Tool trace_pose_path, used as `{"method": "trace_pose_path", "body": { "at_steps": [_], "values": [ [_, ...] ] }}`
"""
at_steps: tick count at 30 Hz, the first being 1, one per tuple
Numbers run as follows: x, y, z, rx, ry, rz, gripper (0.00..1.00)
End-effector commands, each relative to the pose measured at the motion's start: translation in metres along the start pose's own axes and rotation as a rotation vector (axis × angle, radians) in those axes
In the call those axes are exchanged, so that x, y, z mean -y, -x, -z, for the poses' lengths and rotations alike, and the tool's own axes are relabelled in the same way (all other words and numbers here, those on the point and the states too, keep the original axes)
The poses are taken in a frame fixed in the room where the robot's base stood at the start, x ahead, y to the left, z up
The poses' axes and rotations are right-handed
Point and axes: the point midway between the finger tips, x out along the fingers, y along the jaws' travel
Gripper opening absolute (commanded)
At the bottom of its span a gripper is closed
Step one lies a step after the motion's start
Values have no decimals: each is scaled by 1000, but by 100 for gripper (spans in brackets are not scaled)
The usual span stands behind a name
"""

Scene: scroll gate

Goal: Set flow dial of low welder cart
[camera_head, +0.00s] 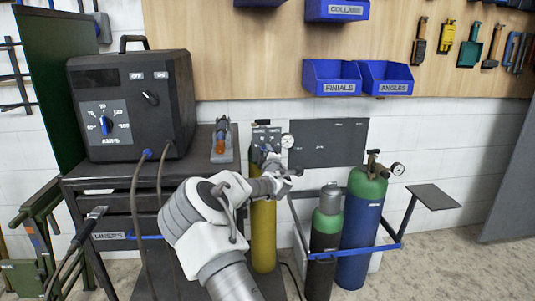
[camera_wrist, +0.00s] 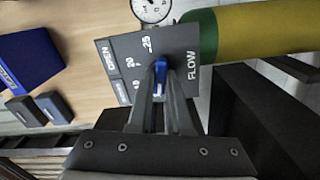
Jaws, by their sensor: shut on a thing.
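The low welder cart (camera_head: 100,182) stands at the left, with a black welder (camera_head: 180,75) on its top. A yellow gas cylinder (camera_head: 263,235) with a green shoulder stands at the cart's right; it also shows in the wrist view (camera_wrist: 265,30). The dark flow plate (camera_wrist: 122,48) reads FLOW and OPEN, with numbers including 20 and 25. The blue flow dial (camera_wrist: 160,75) is between the fingertips of my gripper (camera_wrist: 160,92), which is shut on it. In the head view my wrist partly hides the plate and the cylinder's top.
A round gauge (camera_head: 287,141) sits beside the plate. A blue-railed cart with a green-and-black cylinder (camera_head: 325,240) and a blue cylinder (camera_head: 362,230) stands at the right. Blue bins (camera_head: 331,78) hang on the wall above. Floor is open at the far right.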

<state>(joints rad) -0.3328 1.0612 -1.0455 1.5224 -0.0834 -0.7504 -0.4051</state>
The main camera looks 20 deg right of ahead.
Motion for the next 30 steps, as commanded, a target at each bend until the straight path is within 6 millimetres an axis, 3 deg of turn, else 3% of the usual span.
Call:
{"method": "trace_pose_path", "body": {
  "at_steps": [5,6,11,23,30],
  "values": [
    [0,0,0,-1,2,0,0],
    [0,0,0,-1,2,0,19],
    [0,0,0,-1,2,0,47],
    [-1,4,0,0,0,-1,47],
    [-1,33,1,1,-2,0,47]
  ]
}}
